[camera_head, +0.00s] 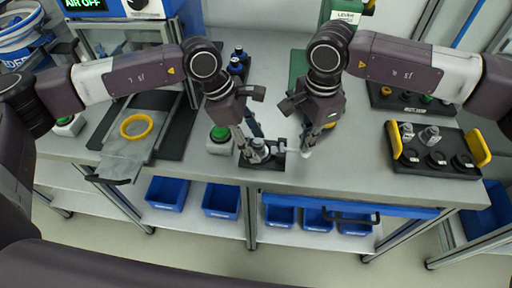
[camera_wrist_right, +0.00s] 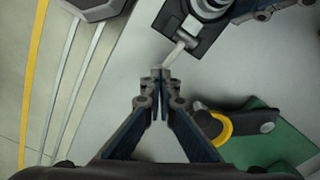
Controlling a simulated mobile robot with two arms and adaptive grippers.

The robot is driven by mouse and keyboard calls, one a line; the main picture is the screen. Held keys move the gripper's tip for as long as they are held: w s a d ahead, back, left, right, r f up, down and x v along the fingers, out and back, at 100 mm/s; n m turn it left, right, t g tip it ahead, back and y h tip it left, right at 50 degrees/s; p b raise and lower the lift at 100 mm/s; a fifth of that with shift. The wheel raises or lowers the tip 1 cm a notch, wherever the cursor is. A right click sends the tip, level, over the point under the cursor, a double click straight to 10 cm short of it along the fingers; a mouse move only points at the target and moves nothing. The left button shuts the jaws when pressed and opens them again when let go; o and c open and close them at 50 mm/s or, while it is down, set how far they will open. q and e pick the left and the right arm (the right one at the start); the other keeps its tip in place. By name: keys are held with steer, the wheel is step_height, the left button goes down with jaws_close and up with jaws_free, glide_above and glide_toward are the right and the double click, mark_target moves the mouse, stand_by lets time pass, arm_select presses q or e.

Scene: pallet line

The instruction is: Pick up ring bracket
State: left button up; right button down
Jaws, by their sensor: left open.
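My left gripper (camera_head: 258,148) is open, pointing down at a small metal part (camera_head: 260,152) on a black fixture (camera_head: 277,145) near the bench's front edge. I cannot tell whether it touches the part. My right gripper (camera_head: 304,153) is just right of the fixture, low over the bench. Another yellow ring (camera_head: 136,126) is on a grey plate at the left.
A green button box (camera_head: 219,140) stands left of the fixture. A black tray (camera_head: 435,160) with yellow handles and several metal parts is at the right. Blue bins (camera_head: 221,200) sit below the bench. Bare bench lies between fixture and tray.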

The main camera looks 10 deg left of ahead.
arm_select(q)
jaws_close()
step_height(320, 180, up, 15)
stand_by(1.3)
arm_select(e)
step_height(320, 180, up, 9)
stand_by(1.4)
stand_by(0.4)
